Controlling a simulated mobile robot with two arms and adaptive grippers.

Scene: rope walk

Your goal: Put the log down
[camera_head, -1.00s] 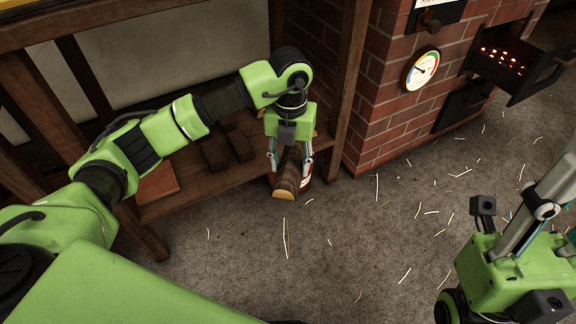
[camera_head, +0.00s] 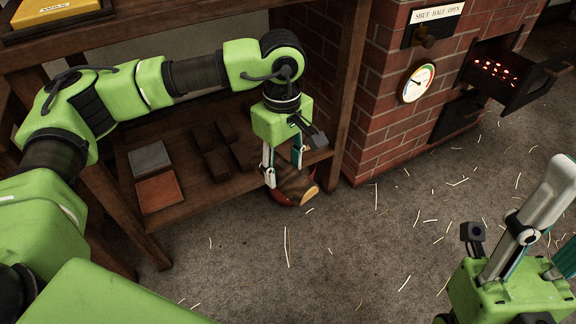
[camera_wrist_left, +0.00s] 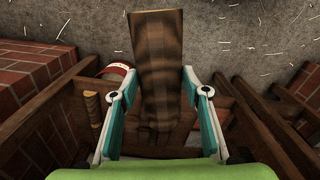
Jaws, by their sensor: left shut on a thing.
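The log (camera_head: 296,181) is a short brown piece with a pale cut end, held at the right end of the low wooden shelf. My left gripper (camera_head: 283,168) points down and is shut on it, with one finger on each side. In the left wrist view the log (camera_wrist_left: 157,62) runs away from me between the fingers of my left gripper (camera_wrist_left: 158,98). Whether the log touches anything below is not clear. My right gripper (camera_head: 545,235) is at the lower right, away from the log, and partly cut off by the frame.
A red round container (camera_head: 284,197) is partly hidden beneath the log; its pale-and-red side shows in the left wrist view (camera_wrist_left: 116,71). Dark blocks (camera_head: 217,163), a grey slab (camera_head: 149,158) and a red slab (camera_head: 158,192) lie on the shelf (camera_head: 205,197). A brick furnace (camera_head: 374,124) stands right.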

